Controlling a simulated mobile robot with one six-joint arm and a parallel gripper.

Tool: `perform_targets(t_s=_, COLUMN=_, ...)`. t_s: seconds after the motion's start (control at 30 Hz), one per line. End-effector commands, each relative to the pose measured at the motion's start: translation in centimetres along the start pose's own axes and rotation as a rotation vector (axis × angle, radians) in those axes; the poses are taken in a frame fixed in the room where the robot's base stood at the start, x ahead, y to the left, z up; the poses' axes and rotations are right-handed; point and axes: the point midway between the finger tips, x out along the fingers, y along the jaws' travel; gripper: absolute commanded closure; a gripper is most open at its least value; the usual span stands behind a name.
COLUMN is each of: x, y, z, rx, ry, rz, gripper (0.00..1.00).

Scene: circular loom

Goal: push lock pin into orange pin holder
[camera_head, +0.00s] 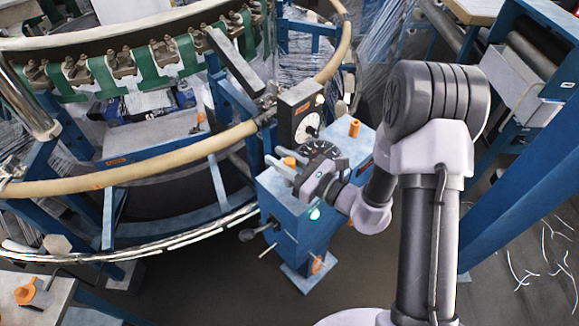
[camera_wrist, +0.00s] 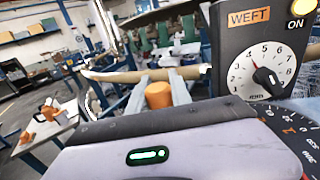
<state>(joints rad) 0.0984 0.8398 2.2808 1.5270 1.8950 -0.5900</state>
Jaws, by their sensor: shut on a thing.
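My gripper (camera_head: 286,167) is shut on an orange-topped cylindrical piece (camera_head: 290,161) at the near left side of the blue machine box. In the wrist view the orange cylinder (camera_wrist: 158,95) sits between the two grey fingers. It looks like the lock pin's head, but its lower part is hidden by my gripper. A second orange cylinder (camera_head: 354,128) stands upright on the back right of the box top. An orange piece (camera_head: 26,292) is on the table at lower left. I cannot tell which orange part is the pin holder.
The black weft dial box (camera_head: 300,110) stands just behind my gripper; it is large in the wrist view (camera_wrist: 265,55). A black numbered dial (camera_head: 320,150) lies beside the fingers. The loom's tan ring (camera_head: 180,143) curves past at left. The blue box (camera_head: 285,205) is below.

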Motion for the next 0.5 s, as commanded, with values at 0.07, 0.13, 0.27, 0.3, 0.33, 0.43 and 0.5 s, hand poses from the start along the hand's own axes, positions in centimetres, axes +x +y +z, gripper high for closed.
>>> perform_targets(t_s=0.07, x=0.00, y=-0.02, z=0.02, rx=0.000, ry=0.000, rz=0.000, gripper=1.00)
perform_targets(t_s=0.13, x=0.00, y=-0.02, z=0.02, rx=0.000, ry=0.000, rz=0.000, gripper=1.00)
perform_targets(t_s=0.27, x=0.00, y=-0.02, z=0.03, rx=0.000, ry=-0.001, rz=0.000, gripper=1.00)
perform_targets(t_s=0.3, x=0.00, y=-0.02, z=0.05, rx=0.000, ry=-0.001, rz=0.000, gripper=1.00)
perform_targets(t_s=0.33, x=0.00, y=-0.02, z=0.09, rx=0.000, ry=-0.001, rz=0.000, gripper=1.00)
perform_targets(t_s=0.43, x=0.00, y=-0.02, z=0.39, rx=-0.001, ry=-0.001, rz=0.000, gripper=1.00)
perform_targets(t_s=0.5, x=0.00, y=-0.02, z=0.71, rx=-0.001, ry=-0.001, rz=0.000, gripper=1.00)
